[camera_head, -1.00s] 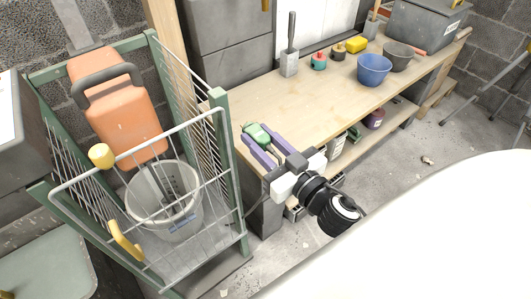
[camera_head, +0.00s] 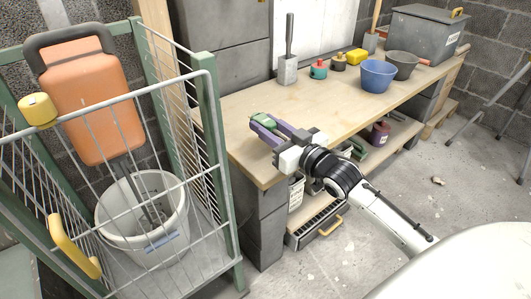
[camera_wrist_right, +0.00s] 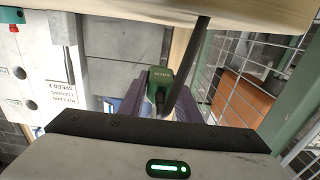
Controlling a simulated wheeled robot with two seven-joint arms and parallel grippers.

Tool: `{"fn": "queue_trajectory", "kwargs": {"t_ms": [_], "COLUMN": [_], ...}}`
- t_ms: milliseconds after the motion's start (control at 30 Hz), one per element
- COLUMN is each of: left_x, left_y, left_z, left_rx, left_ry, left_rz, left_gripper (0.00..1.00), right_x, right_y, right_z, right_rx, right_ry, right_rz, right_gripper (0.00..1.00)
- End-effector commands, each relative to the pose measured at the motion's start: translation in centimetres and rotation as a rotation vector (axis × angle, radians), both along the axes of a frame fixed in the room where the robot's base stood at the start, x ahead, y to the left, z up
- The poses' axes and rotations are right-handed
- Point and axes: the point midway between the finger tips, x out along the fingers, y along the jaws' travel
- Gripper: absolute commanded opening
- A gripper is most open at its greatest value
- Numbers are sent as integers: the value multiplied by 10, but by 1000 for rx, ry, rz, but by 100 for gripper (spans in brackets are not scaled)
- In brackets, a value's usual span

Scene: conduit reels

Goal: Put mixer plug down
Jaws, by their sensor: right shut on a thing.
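The mixer plug is a small green block (camera_head: 263,120) held at the tips of my right gripper (camera_head: 268,126). The gripper's purple fingers are shut on it over the near left end of the wooden workbench (camera_head: 245,140). In the right wrist view the green plug (camera_wrist_right: 159,80) sits between the purple fingers, with a dark cable running from it. I cannot tell whether the plug touches the bench top. The orange mixer (camera_head: 92,105) stands in a grey bucket (camera_head: 115,225) inside the wire cage trolley at left. My left gripper is out of view.
The bench top right of the gripper is bare. The trolley's green post (camera_head: 212,130) rises left of the bench.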

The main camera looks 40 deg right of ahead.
Motion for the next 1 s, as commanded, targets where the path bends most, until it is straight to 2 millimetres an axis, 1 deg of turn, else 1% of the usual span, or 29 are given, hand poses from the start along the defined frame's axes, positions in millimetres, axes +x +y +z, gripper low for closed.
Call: {"fn": "queue_trajectory", "kwargs": {"t_ms": [33, 267, 333, 400, 467, 600, 733, 1000], "left_x": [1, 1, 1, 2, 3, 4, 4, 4], "left_y": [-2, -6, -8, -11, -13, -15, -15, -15], "left_z": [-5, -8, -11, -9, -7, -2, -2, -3], "left_rx": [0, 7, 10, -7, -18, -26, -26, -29], "left_ry": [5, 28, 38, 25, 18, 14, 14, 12], "left_rz": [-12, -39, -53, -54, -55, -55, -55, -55], "left_gripper": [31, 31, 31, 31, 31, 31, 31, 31], "right_x": [0, 0, -1, 0, -1, -1, -1, -1], "right_y": [0, 0, 1, 0, 1, 1, 1, 1], "right_z": [-12, -29, -39, -52, -58, -59, -59, -66], "right_rx": [0, -1, -1, -1, -1, -1, -1, -1], "right_ry": [0, 0, 0, 2, 0, -2, -2, -2], "right_rz": [0, 0, 0, 0, 1, 1, 1, 1], "right_gripper": [0, 0, 0, 0, 0, 0, 0, 0]}}
